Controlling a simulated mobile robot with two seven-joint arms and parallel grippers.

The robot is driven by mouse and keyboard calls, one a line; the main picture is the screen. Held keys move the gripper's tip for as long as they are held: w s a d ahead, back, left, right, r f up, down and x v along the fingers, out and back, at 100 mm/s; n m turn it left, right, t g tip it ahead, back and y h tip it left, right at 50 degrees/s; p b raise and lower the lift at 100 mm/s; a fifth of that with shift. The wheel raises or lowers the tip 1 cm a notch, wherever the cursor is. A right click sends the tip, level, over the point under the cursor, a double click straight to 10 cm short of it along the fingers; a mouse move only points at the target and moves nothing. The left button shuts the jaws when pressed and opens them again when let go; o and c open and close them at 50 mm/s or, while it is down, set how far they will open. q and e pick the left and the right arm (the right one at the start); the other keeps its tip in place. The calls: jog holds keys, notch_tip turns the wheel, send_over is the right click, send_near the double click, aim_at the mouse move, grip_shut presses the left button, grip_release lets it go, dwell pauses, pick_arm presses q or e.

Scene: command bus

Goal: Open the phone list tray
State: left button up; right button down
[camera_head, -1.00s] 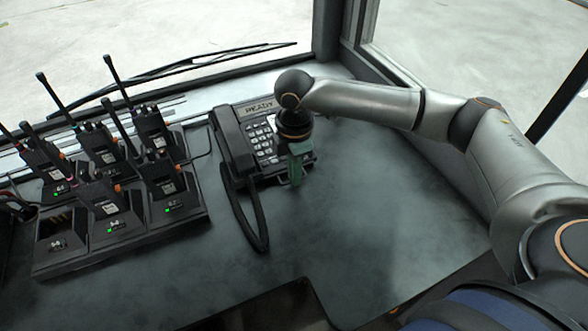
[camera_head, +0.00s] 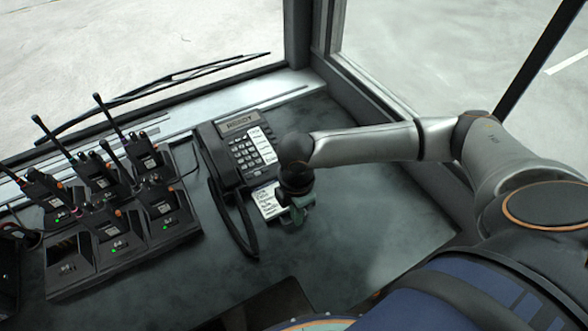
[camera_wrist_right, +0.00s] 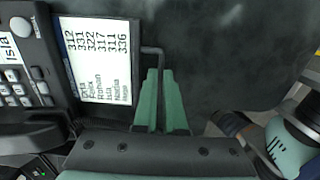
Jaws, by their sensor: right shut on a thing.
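The phone (camera_head: 236,150) stands on the dash with its handset on its left side. Its phone list tray (camera_head: 267,199) sticks out from the phone's front edge, with a white card of names and numbers on it. In the right wrist view the tray (camera_wrist_right: 98,60) shows the card's names and numbers, and a thin dark handle bar at its outer edge. My right gripper (camera_head: 294,217) is at the tray's outer end; in the wrist view its green fingers (camera_wrist_right: 162,95) are shut on the tray's handle. My left gripper is not in view.
Several radios stand in a charger rack (camera_head: 125,240) left of the phone. The handset cord (camera_head: 238,235) loops on the dash between them. The dash (camera_head: 350,245) right of and in front of the tray is clear.

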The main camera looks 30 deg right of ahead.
jog(key=c, duration=1.3)
grip_release()
jog(key=shift+o, duration=0.2)
notch_tip(320, 180, up, 12)
jog(key=p, duration=0.1)
jog(key=shift+r, duration=0.25)
